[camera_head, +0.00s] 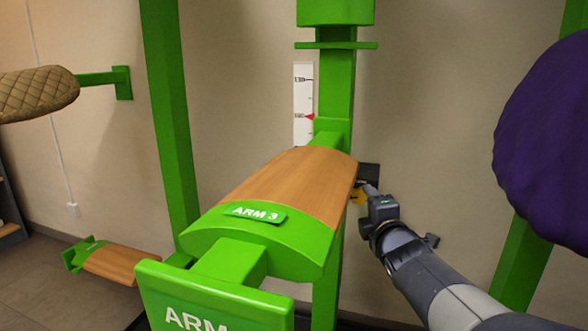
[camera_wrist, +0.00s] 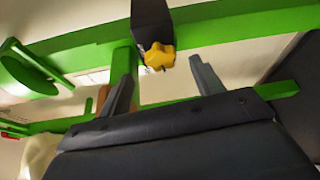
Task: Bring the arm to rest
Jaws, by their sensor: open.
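My gripper (camera_head: 370,190) is at the right side of the ARM 3 saddle rest, beside the green upright, with my arm reaching in from the lower right. In the wrist view my gripper (camera_wrist: 162,62) is open, its two dark fingers apart. A yellow star-shaped knob (camera_wrist: 160,56) shows beyond and between the fingertips, on the end of a dark block (camera_wrist: 152,22). I cannot tell whether a finger touches the knob. In the head view the knob (camera_head: 356,197) is partly hidden behind my gripper, below the dark block (camera_head: 369,171).
The wood-topped ARM 3 rest (camera_head: 290,185) stands close left of my gripper. A green upright (camera_head: 335,85) carries a white scale (camera_head: 303,95) with a red pointer (camera_head: 310,117). A purple covered shape (camera_head: 548,140) hangs at right. A quilted tan pad (camera_head: 38,93) is far left.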

